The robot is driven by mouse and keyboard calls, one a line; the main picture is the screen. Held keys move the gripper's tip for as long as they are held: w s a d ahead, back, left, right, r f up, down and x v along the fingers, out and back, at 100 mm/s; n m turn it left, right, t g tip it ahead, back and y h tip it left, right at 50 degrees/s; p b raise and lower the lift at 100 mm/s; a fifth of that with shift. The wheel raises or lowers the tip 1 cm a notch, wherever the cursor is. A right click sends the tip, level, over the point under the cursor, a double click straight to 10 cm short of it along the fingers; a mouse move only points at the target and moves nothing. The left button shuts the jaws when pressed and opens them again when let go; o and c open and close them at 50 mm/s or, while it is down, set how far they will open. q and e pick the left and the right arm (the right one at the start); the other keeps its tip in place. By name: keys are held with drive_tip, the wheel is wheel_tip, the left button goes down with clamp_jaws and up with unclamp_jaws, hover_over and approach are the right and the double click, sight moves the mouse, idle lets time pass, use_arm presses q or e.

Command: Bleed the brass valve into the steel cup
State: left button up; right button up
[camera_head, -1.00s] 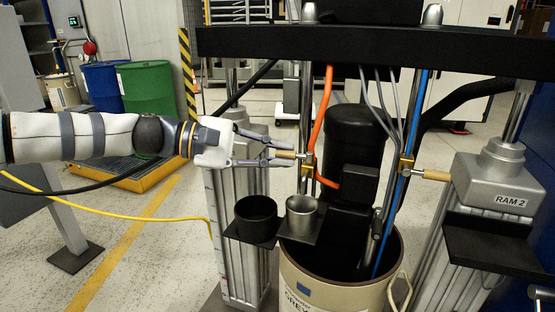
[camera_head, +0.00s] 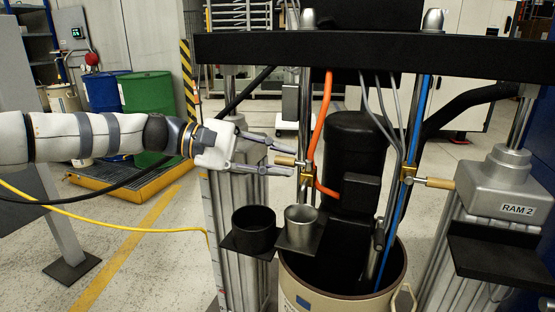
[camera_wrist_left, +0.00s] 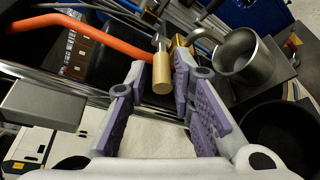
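The left brass valve (camera_head: 308,173) sits on the vertical pipe beside the orange hose. Its tan handle (camera_head: 284,161) points left, and in the left wrist view the handle (camera_wrist_left: 162,75) shows end-on. My left gripper (camera_head: 293,162) is open, one finger above the handle and one below. In the left wrist view the fingers (camera_wrist_left: 160,68) stand apart with the handle between their tips, with gaps visible. The steel cup (camera_head: 301,232) stands upright below the valve; it also shows in the left wrist view (camera_wrist_left: 245,60). Its contents cannot be made out. My right gripper is out of view.
A black cup (camera_head: 254,217) stands left of the steel cup on a dark shelf. A second brass valve (camera_head: 408,173) with a tan handle is on the right pipe. A black beam (camera_head: 370,47) crosses above.

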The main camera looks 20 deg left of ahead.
use_arm(q)
drive_tip(key=v, duration=1.2)
